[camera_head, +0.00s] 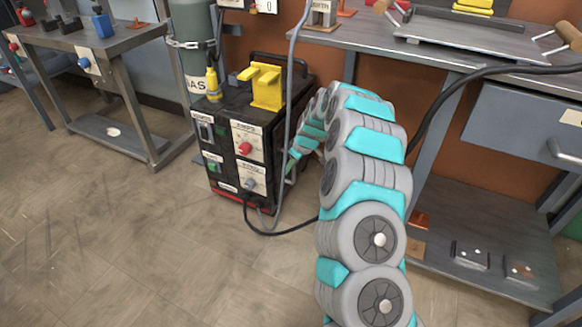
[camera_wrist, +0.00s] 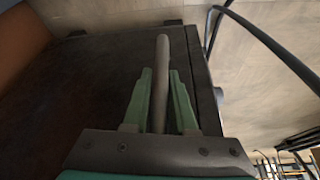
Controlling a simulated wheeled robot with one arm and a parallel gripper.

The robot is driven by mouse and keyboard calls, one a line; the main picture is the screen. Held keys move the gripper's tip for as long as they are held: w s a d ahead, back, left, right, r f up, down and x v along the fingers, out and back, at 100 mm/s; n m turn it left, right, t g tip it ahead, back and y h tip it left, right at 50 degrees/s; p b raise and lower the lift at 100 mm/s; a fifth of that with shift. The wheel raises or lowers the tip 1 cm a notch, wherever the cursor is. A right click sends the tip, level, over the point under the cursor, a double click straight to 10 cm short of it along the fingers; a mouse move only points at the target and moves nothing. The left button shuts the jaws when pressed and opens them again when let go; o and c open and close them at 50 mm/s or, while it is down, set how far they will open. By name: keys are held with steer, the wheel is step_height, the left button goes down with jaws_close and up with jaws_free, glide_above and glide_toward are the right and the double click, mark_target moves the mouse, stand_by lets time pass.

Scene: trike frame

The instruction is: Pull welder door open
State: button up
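The welder (camera_head: 225,170) is a black box on the floor, with a red knob and labels on its front and a yellow block on top. My arm reaches to its right side in the head view, where my gripper's teal end is partly hidden. In the wrist view, the dark side panel (camera_wrist: 85,85) of the welder fills the left and middle. A grey bar handle (camera_wrist: 163,75) stands out from it. My gripper (camera_wrist: 161,85) has its two green fingers apart, one on each side of the bar, with narrow gaps showing. The panel looks closed.
A grey gas cylinder (camera_head: 197,45) stands behind the welder. A workbench (camera_head: 445,50) with a lower shelf is on the right, and another table (camera_head: 85,42) is on the left. A black cable (camera_head: 270,233) lies by the welder's base. The floor in front is clear.

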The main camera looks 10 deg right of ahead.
jaws_close()
stand_by(1.0)
